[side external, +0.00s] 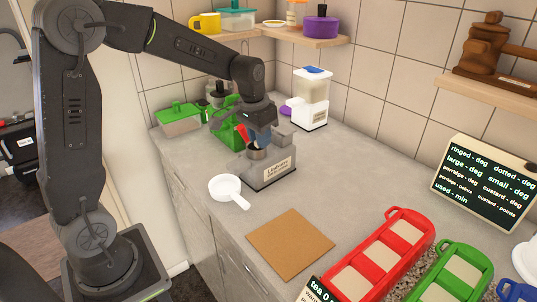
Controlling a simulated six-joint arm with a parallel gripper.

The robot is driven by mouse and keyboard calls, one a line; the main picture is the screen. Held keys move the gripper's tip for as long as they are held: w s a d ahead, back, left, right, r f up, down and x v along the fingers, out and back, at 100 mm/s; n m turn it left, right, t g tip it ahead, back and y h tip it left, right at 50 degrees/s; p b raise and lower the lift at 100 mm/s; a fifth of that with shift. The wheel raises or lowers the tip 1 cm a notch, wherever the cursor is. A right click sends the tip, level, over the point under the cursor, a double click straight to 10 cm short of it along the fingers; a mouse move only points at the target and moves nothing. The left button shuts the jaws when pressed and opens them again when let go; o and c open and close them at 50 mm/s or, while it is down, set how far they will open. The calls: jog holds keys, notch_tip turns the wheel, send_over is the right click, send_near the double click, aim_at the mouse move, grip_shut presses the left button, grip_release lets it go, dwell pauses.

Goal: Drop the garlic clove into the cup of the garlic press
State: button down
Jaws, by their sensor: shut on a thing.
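A grey stand (266,176) with a pale front label stands on the counter near the back wall. A round dark metal cup (257,153) shows on top of it, which looks like the cup of the garlic press. A red part (242,132) sticks up beside the cup; I cannot tell if it is the press's handle. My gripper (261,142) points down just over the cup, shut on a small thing. The garlic clove cannot be made out; the fingers and the cup hide that spot. I cannot tell how far the fingertips are from the rim.
A white pan (228,188) lies in front of the stand. A green rack (222,127) and green-lidded box (180,119) are behind left, a white blue-topped dispenser (311,99) behind right. A brown board (290,244) and red tray (390,250) are nearer. The right counter middle is clear.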

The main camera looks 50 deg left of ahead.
jog(key=c, duration=0.9)
grip_release()
notch_tip(320, 180, up, 14)
jog(key=s, duration=0.2)
jog(key=shift+f, duration=0.15)
jog(key=shift+d, duration=0.1)
jog(key=s+d+f+t, duration=0.2)
jog(key=s+d+f, duration=0.1)
jog(key=s, duration=0.6)
jog(key=s+d+f+t, duration=0.1)
jog(key=s+d+f, duration=0.3)
jog(key=s, duration=0.5)
jog(key=shift+s+d+m+t, duration=0.3)
jog(key=shift+d+t, duration=0.1)
jog(key=shift+d, duration=0.55)
